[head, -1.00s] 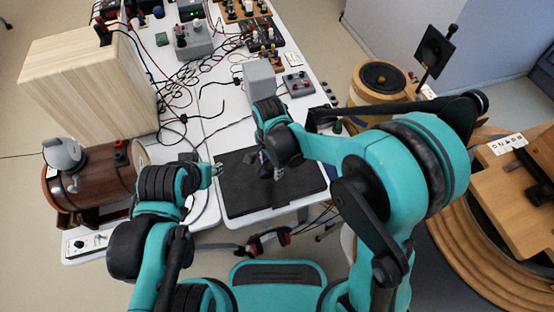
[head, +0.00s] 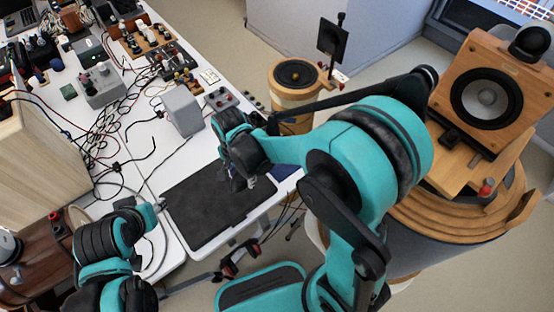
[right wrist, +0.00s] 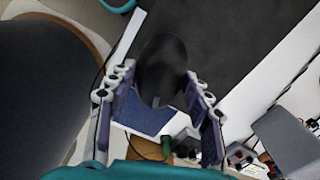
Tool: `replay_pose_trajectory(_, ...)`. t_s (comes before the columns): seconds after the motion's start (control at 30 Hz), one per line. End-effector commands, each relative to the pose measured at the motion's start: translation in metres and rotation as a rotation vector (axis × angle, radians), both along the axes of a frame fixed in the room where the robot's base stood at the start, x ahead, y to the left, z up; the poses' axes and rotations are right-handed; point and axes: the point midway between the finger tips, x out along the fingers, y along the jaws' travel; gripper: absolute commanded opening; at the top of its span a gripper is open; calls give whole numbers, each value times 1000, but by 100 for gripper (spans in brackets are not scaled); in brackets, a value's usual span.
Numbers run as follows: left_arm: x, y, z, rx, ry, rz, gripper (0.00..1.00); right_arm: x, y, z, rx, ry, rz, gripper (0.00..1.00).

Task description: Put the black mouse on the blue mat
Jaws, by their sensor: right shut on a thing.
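The black mouse (right wrist: 162,68) is a dark rounded shape between the fingers of my right gripper (right wrist: 160,88) in the right wrist view. The gripper is shut on it. In the head view my right gripper (head: 238,181) is by the upper right part of the black desk pad (head: 205,208), and the mouse cannot be made out there. The blue mat (head: 285,172) lies just right of the pad, partly hidden by my right arm. It also shows below the mouse in the right wrist view (right wrist: 145,117). My left gripper (head: 160,205) is at the pad's left edge; its fingers are too small to read.
A grey box (head: 183,110) and a grey button box (head: 221,98) stand behind the pad. Cables (head: 105,145) lie on the white table to the left. A wooden drum-like speaker (head: 295,90) and a larger wooden speaker (head: 487,92) stand right of the table.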

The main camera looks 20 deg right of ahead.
Motion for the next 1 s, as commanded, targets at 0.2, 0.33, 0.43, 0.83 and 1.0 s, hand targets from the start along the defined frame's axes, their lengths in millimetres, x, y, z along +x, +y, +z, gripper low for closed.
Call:
replay_pose_trajectory(0.2, 0, 0, -3, 0, 0, 0, 40, 15, -116, -11, 0, 0, 6, 7)
replay_pose_trajectory(0.33, 0, 0, -4, 0, 0, 0, 40, 10, -174, -17, -1, 1, 19, 7)
replay_pose_trajectory(0.43, 0, 0, -4, 0, 0, 0, 40, 3, -207, -20, -1, 1, 29, 7)
replay_pose_trajectory(0.83, 0, 0, -18, 0, 0, 0, 40, 18, -228, -45, -1, 1, 53, 7)
replay_pose_trajectory(1.0, 0, 0, -33, 0, 0, 0, 40, 53, -204, -71, -1, 1, 52, 7)
